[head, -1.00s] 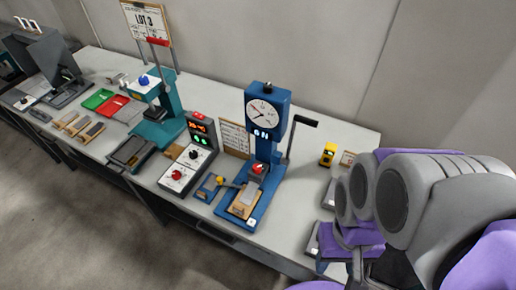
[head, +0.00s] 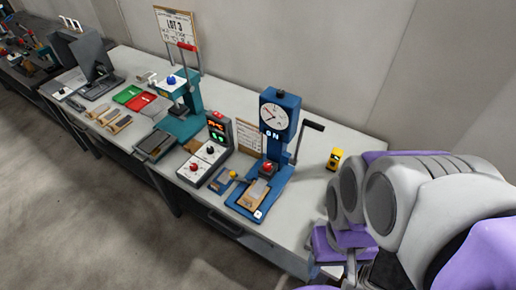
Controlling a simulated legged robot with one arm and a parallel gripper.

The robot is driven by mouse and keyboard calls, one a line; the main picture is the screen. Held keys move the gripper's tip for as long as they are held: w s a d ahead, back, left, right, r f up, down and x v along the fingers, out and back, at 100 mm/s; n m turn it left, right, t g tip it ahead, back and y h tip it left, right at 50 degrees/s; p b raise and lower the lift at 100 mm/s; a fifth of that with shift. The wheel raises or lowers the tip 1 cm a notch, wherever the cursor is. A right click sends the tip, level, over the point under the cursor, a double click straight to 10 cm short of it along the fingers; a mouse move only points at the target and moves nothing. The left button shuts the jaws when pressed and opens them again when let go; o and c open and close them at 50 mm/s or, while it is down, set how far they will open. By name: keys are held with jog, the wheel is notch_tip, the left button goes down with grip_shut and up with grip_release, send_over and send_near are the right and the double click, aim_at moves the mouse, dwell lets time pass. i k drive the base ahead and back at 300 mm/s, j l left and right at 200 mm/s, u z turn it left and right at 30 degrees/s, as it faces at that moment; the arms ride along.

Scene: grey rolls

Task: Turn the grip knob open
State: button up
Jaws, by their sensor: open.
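A blue test stand (head: 281,145) with a round white dial (head: 274,117) stands on the bench, centre right in the head view. A red knob (head: 268,168) sits low on its front, above a tan block (head: 254,192) on its base. A small blue fixture with a yellow knob (head: 233,174) stands just left of it. The control box (head: 205,160) further left has a red knob (head: 194,168) and a black knob (head: 210,150). I cannot tell which knob is the grip knob. My folded arm fills the lower right, apart from these knobs. My gripper cannot be made out.
The stand has a black crank handle (head: 312,126) on its right. A teal press (head: 184,112), green tray (head: 127,94) and red tray (head: 142,102) stand further left. A yellow item (head: 334,159) is right of the stand. Open floor (head: 110,215) lies in front of the bench.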

aim_at(267, 167)
jog(key=j+u, duration=0.2)
jog(key=j, duration=0.15)
jog(key=i+j, duration=0.3)
jog(key=i+j+z, duration=0.15)
jog(key=j, duration=0.25)
jog(key=i, duration=0.1)
